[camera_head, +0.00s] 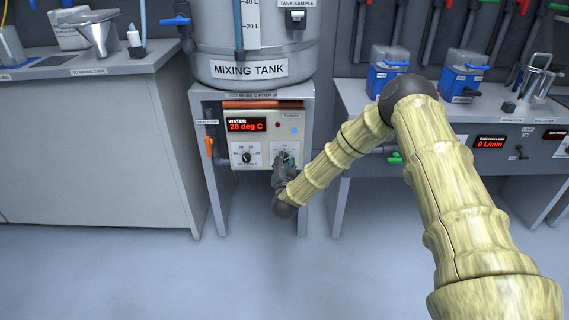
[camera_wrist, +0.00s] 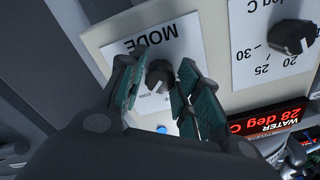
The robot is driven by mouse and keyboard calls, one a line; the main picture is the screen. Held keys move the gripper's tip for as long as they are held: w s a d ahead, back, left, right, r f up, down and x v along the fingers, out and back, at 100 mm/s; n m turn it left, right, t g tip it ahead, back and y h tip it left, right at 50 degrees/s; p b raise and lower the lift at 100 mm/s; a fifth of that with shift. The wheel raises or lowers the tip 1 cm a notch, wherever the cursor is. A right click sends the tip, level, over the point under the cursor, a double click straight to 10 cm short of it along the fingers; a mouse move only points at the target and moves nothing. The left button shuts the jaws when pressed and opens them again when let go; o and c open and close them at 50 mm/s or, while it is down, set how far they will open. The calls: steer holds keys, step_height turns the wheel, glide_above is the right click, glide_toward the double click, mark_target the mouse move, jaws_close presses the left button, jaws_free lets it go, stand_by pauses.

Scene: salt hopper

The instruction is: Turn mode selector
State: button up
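The mode selector is a dark round knob (camera_wrist: 158,75) with a light pointer mark, on a white label reading MODE, upside down in the wrist view. My gripper (camera_wrist: 154,84) has its green-padded fingers apart, one on each side of the knob. I cannot tell whether the fingers touch it. In the head view my gripper (camera_head: 285,161) is at the lower right of the control panel (camera_head: 260,182) and covers most of the knob. The knob's pointer setting is not clearly readable.
A temperature knob (camera_wrist: 291,37) sits beside the mode knob on the panel. A red display (camera_head: 247,125) reads WATER 28 deg C. An orange-handled valve (camera_head: 209,146) is left of the panel. The mixing tank (camera_head: 252,50) stands above. The floor (camera_head: 150,275) in front is clear.

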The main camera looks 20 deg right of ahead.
steer(key=shift+o, duration=1.2)
steer(key=v, duration=1.2)
